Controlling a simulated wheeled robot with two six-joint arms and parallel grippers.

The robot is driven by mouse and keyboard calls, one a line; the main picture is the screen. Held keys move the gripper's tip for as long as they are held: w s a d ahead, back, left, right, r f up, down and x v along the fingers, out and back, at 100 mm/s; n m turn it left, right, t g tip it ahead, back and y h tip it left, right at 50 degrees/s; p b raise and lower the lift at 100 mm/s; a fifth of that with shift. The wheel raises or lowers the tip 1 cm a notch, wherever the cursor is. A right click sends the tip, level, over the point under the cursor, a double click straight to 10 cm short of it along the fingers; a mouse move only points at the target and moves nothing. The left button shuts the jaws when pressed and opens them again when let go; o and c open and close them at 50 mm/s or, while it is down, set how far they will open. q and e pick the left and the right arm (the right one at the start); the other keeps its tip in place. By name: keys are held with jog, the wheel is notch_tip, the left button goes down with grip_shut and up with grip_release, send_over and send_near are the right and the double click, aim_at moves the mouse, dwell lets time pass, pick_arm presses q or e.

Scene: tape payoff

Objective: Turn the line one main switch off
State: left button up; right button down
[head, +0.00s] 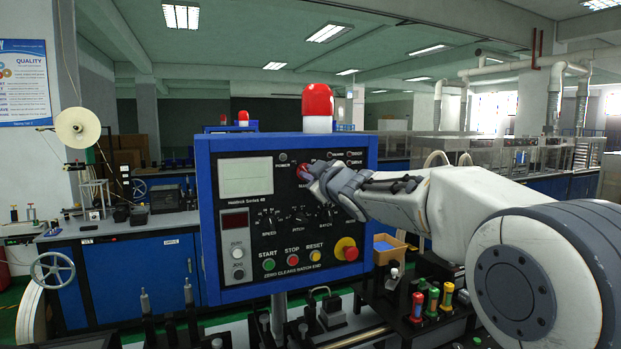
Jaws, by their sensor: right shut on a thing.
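The blue-framed control panel (203,215) stands upright in the middle of the head view, with a black face and a small grey screen (247,177). A red rotary switch (302,172) sits on its upper right part, by a label that starts like "MAIN" and is partly hidden. My right gripper (312,176) reaches in from the right and is shut on this red switch. Its fingers hide most of the switch, so its turned position cannot be read. My left gripper is not in view.
Below are black selector knobs, green START (269,265), red STOP (292,263) and yellow RESET (314,260) buttons, and a red emergency knob (346,249) close under my right arm. A red beacon (317,101) tops the panel. Coloured handles (432,300) stand at lower right.

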jog(key=shift+n, duration=0.6)
jog(key=c, duration=0.9)
grip_release()
jog(key=b+v, duration=0.2)
jog(key=v, duration=0.8)
jog(key=shift+s+d, duration=0.1)
jog(key=shift+s, duration=0.1)
jog(key=shift+f, duration=0.15)
